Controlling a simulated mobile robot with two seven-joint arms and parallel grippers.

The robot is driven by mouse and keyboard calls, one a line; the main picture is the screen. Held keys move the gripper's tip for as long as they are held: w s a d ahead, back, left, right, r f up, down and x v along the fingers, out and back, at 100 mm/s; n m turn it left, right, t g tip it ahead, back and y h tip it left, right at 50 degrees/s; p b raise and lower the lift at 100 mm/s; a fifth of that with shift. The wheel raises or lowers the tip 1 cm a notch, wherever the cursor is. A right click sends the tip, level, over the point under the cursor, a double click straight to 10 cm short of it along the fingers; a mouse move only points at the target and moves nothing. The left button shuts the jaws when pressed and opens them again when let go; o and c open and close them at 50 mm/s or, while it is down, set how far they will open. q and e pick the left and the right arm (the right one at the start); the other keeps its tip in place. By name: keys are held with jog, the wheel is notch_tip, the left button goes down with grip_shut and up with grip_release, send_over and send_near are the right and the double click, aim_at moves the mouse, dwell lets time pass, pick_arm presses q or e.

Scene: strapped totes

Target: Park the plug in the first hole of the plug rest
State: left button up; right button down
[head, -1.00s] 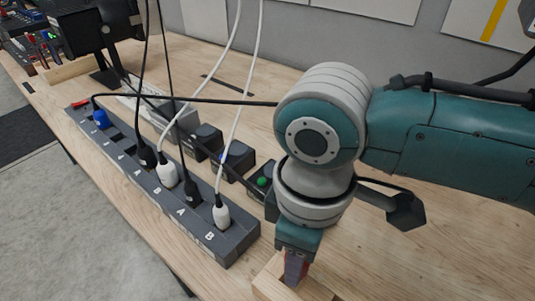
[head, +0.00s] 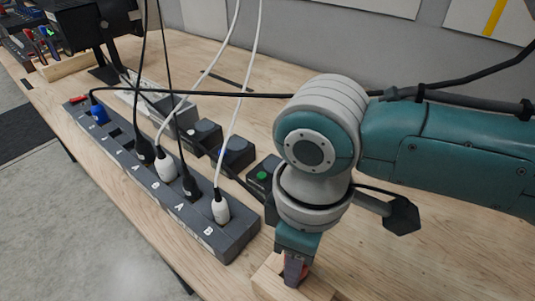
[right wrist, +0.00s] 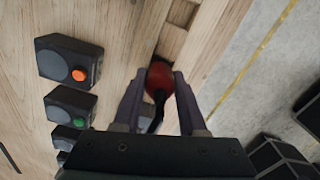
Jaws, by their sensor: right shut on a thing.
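The red plug (right wrist: 160,76), with a black cable at its back, is held between the fingers of my right gripper (right wrist: 158,84) in the right wrist view. The plug is at an opening of the rest, which also shows in the right wrist view (right wrist: 205,38). I cannot tell how deep the plug sits. Further square holes lie beyond it. My left gripper is out of view.
A dark power strip (head: 233,238) with white, black and blue plugs stands left of the rest, its cables rising. Dark boxes, one with a green button (head: 262,175), one with an orange button (right wrist: 79,75), stand near. A monitor is at the back left. Bare table lies right.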

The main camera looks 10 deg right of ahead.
jog(key=shift+f, duration=0.45)
jog(key=shift+c, duration=1.9)
grip_release()
